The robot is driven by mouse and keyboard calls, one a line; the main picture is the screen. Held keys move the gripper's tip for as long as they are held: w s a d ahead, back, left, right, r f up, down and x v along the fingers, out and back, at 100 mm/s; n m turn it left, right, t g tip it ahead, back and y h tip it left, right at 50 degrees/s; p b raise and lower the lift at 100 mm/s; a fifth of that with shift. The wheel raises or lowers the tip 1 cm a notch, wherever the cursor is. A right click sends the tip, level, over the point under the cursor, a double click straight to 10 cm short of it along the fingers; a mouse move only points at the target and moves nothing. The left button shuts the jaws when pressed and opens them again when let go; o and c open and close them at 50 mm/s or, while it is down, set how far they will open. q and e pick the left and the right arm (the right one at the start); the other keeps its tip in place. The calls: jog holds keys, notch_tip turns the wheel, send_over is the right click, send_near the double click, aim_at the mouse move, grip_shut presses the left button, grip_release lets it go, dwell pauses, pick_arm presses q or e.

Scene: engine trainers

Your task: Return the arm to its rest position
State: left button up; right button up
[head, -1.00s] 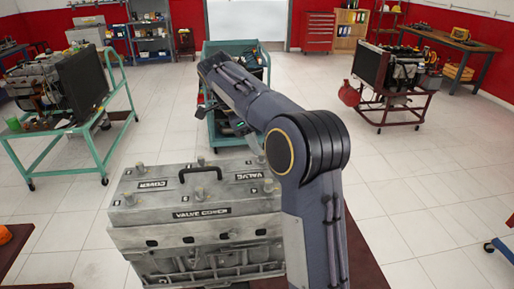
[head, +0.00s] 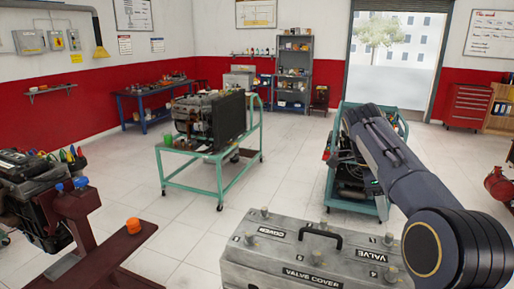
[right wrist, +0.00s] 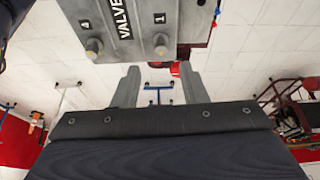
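The valve cover (right wrist: 138,22) fills the top of that view, just beyond the fingertips; I cannot tell the exact gap. My left arm and gripper are not in view.
A teal cart (head: 356,206) stands behind my right arm. Another teal cart (head: 190,182) carries an engine with a radiator. A dark red stand (head: 110,255) with an orange cap (head: 133,225) is at lower left. Pale tiled floor (head: 285,170) lies clear between the carts.

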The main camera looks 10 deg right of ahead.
jog(key=s+n+y, duration=0.1)
jog(key=s+n, duration=0.1)
jog(key=s+f+n+t+y, duration=0.1)
jog(key=s+n, duration=0.1)
jog(key=s, duration=0.1)
jog(key=s+f+n+t, duration=0.1)
jog(key=s+n, duration=0.1)
jog(key=shift+s+a+f+n+y, duration=0.1)
jog(key=shift+s+a+n+y, duration=0.1)
jog(key=shift+n+y, duration=0.2)
jog(key=s+a+n, duration=0.1)
jog(key=s, duration=0.1)
jog(key=s+a+f+n+t+y, duration=0.1)
jog(key=s+n, duration=0.1)
jog(key=s+a+f+n+t, duration=0.1)
jog(key=s+n, duration=0.1)
jog(key=shift+a+f+y, duration=0.1)
jog(key=shift+a+y, duration=0.25)
jog(key=shift+y, duration=0.05)
jog(key=s+a+f+n+t+y+b, duration=0.2)
jog(key=s+a+f+n+t+b, duration=0.1)
jog(key=s+a+f+n, duration=0.7)
jog(key=s+a+f, duration=0.2)
jog(key=s+f, duration=0.1)
jog(key=shift+f+t+y+b, duration=0.3)
jog(key=shift+y+b, duration=0.05)
jog(key=shift+y, duration=0.05)
